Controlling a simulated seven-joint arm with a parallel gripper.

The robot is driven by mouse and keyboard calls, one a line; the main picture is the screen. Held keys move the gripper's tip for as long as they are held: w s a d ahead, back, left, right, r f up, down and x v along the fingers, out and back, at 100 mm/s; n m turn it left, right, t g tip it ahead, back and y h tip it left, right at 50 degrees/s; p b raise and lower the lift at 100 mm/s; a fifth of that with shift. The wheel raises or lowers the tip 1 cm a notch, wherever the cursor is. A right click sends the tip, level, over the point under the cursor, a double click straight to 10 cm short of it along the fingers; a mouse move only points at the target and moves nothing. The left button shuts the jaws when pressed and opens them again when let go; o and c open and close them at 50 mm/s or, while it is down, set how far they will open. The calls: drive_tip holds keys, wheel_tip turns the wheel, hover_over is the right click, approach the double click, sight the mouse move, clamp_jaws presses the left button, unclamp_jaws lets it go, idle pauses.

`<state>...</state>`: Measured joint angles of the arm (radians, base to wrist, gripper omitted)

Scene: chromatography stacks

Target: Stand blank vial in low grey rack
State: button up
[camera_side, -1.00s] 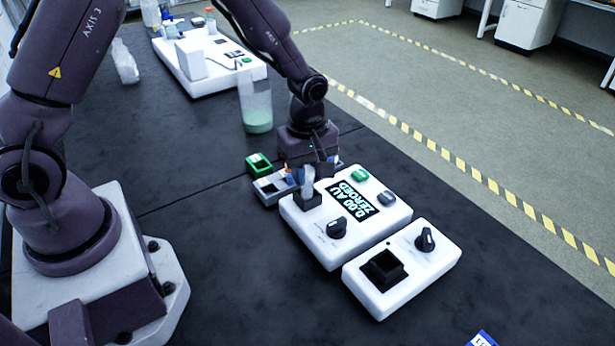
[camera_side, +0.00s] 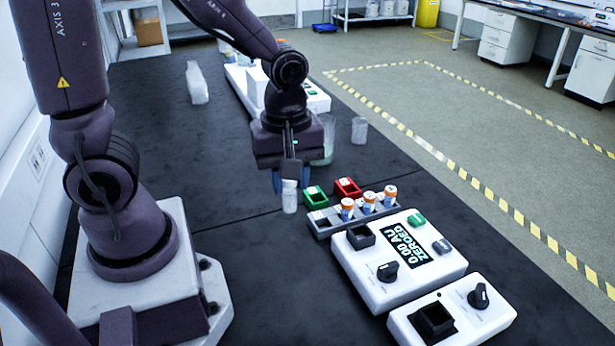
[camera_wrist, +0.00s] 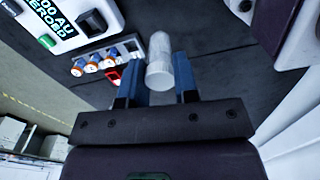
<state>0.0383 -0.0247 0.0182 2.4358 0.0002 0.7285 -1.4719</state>
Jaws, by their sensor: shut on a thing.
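My gripper (camera_side: 288,182) is shut on the blank vial (camera_side: 290,198), a pale, whitish vial with a white cap. It hangs roughly upright over the dark bench, left of the low grey rack (camera_side: 337,227). In the wrist view the vial (camera_wrist: 159,72) is between my two blue fingers (camera_wrist: 161,84). The rack holds several orange-capped vials (camera_side: 369,202) in a row. Its left end, nearest my gripper, shows a dark empty slot (camera_side: 322,222). The rack also shows in the wrist view (camera_wrist: 133,46).
A green block (camera_side: 315,197) and a red block (camera_side: 347,187) stand just behind the rack. A white photometer (camera_side: 370,275) reading "0.00 AU ZEROED" is in front, its dark well (camera_side: 361,237) empty. A second white unit (camera_side: 455,325) stands nearer. Clear beakers stand behind.

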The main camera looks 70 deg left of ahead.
drive_tip(key=shift+w+a+f+n, duration=0.75)
drive_tip(key=shift+w+a+f, duration=0.85)
drive_tip(key=shift+f, duration=0.7)
drive_tip(key=shift+w+a+f+n, duration=0.7)
drive_tip(key=shift+w+a+f, duration=0.55)
drive_tip(key=shift+w+f, duration=0.9)
drive_tip(key=shift+w+a+f+n, duration=0.75)
drive_tip(key=shift+w+a+f, duration=0.75)
drive_tip(key=shift+f, duration=1)
drive_tip(key=shift+f, duration=1.4)
drive_tip(key=o, duration=1)
